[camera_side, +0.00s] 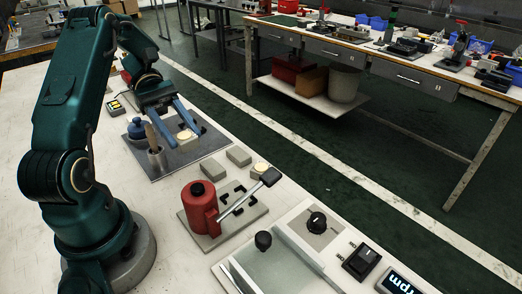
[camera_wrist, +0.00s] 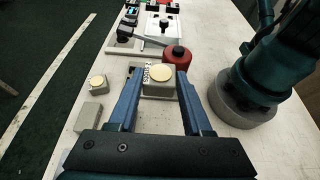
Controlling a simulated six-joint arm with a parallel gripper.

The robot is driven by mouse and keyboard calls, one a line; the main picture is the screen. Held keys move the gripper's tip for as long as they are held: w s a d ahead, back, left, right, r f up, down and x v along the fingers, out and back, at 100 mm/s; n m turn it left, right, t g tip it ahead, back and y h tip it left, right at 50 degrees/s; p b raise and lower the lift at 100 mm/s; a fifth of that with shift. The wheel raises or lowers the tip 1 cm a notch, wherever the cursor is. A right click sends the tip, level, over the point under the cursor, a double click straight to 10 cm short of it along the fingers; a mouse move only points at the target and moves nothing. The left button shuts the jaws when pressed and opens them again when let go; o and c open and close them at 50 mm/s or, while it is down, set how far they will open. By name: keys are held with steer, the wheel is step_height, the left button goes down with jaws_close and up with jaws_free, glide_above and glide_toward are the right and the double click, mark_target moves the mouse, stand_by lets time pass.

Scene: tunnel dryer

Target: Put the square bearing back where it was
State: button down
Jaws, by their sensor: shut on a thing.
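The held square bearing, a grey block with a round cream face, is between my gripper's fingertips (camera_side: 187,138) in the side view. In the wrist view, the square bearing (camera_wrist: 159,79) sits between the two blue fingers of my gripper (camera_wrist: 158,88). My gripper is shut on it, over a dark grey plate (camera_side: 165,172). I cannot tell whether the bearing touches the plate. A similar block with a cream face (camera_side: 260,168) stands apart on the table and also shows in the wrist view (camera_wrist: 96,83).
Two plain grey blocks (camera_side: 238,155) (camera_side: 212,168) lie near the plate. A red cylinder with a black-ended lever (camera_side: 200,208) stands beside black corner marks (camera_side: 236,194).

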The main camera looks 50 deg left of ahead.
steer(key=w+d+n+t, duration=0.3)
steer(key=w+n+t, duration=0.15)
steer(key=w, duration=0.45)
glide_above(276, 191)
steer(key=shift+y, duration=0.4)
step_height(276, 191, down, 7)
steer(key=shift+a+f, duration=0.1)
steer(key=shift+f+t, duration=0.15)
steer(key=shift+t, duration=0.2)
steer(key=shift+f, duration=1.9)
steer(key=shift+f, duration=0.15)
steer(key=shift+c, duration=1.7)
jaws_free()
